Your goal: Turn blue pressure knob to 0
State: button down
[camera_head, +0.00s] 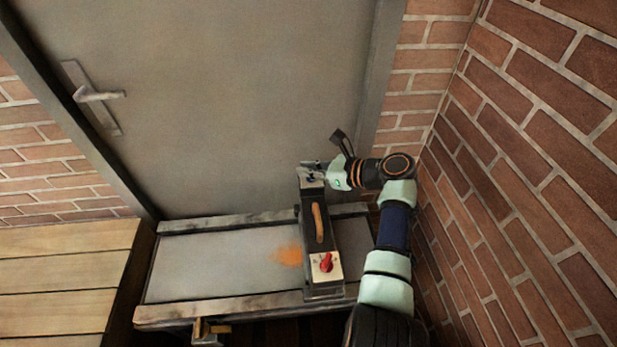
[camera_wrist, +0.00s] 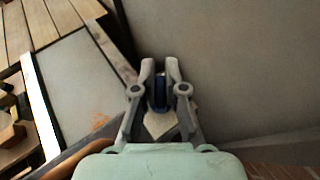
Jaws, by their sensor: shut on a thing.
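The blue pressure knob (camera_wrist: 159,92) sits between the two fingers of my gripper (camera_wrist: 160,82) in the wrist view. The fingers are closed on it from both sides. A pale plate (camera_wrist: 160,122) shows just below the knob; its markings cannot be read, so the knob's setting cannot be told. In the head view my gripper (camera_head: 314,178) reaches left to the far end of the dark hand press (camera_head: 324,240), and the knob there is too small and covered to make out clearly.
The press carries a wooden handle (camera_head: 318,222) and a red knob (camera_head: 326,262) on a white plate nearer the camera. It stands on a grey-topped table (camera_head: 220,268). A wooden plank surface (camera_head: 60,280) is at left, a grey door (camera_head: 220,100) behind, a brick wall (camera_head: 540,150) close at right.

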jog(key=shift+f+g+b, duration=0.3)
jog(key=shift+b, duration=0.55)
jog(key=shift+r+n+g+b, duration=0.3)
jog(key=shift+n+g+b, duration=0.15)
jog(key=shift+b, duration=0.25)
jog(key=c, duration=1.2)
grip_release()
jog(key=shift+d, duration=0.1)
jog(key=v, duration=1.2)
jog(key=shift+f, duration=0.25)
